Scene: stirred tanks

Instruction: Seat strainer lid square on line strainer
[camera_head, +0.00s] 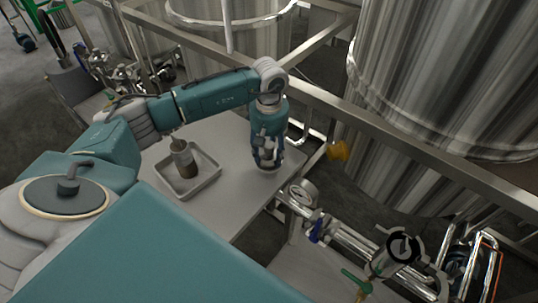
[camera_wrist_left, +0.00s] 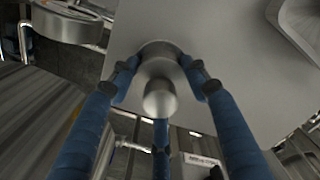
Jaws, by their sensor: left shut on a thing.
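The strainer lid (camera_wrist_left: 160,98) is a silver round piece with a knob; the left wrist view shows it between the blue fingers of my left gripper (camera_wrist_left: 160,92). In the head view my left gripper (camera_head: 267,152) points down at the right edge of the grey table, shut on the lid, which is mostly hidden by the fingers. The line strainer (camera_head: 388,258) appears to be the metal body with a black ring on its end, on the pipework at lower right, well apart from my gripper. My right gripper is not in view.
A gauge (camera_head: 303,192), a blue-handled valve (camera_head: 318,230) and a green handle (camera_head: 356,283) stand along the pipe. Metal rails and large tanks (camera_head: 430,90) stand behind.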

